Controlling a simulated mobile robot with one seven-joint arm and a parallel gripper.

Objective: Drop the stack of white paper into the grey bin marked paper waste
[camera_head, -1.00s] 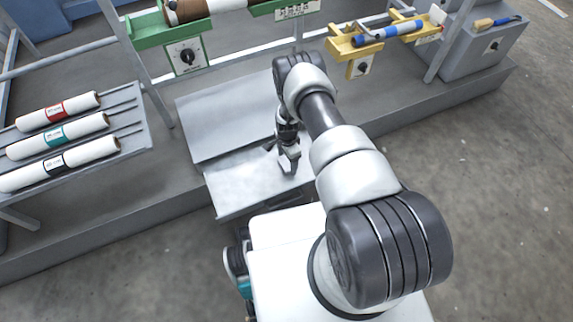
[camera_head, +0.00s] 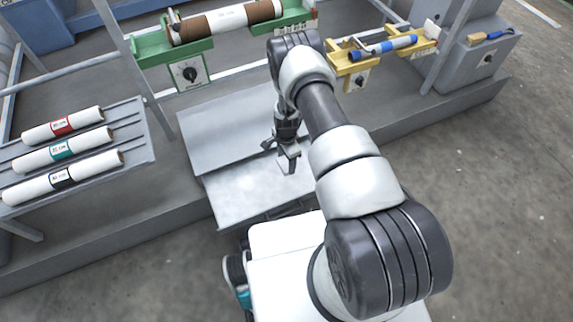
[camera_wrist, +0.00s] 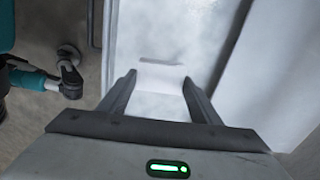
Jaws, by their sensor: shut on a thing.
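My gripper (camera_head: 289,158) hangs over the sloping grey metal sheet in the middle of the head view. In the wrist view my gripper (camera_wrist: 160,80) has its two fingers on either side of a small white piece, which I take to be the stack of white paper (camera_wrist: 162,76). The fingers are shut on it. In the head view the paper is too small to make out. I see no grey bin marked paper waste in either view.
The grey metal sheet (camera_head: 240,190) lies in front of the press. A rack with three white rolls (camera_head: 62,157) is at left. A green bracket (camera_head: 160,47) holds a brown and white roll, and a yellow bracket (camera_head: 345,65) holds a blue one. Bare floor (camera_head: 490,220) is at right.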

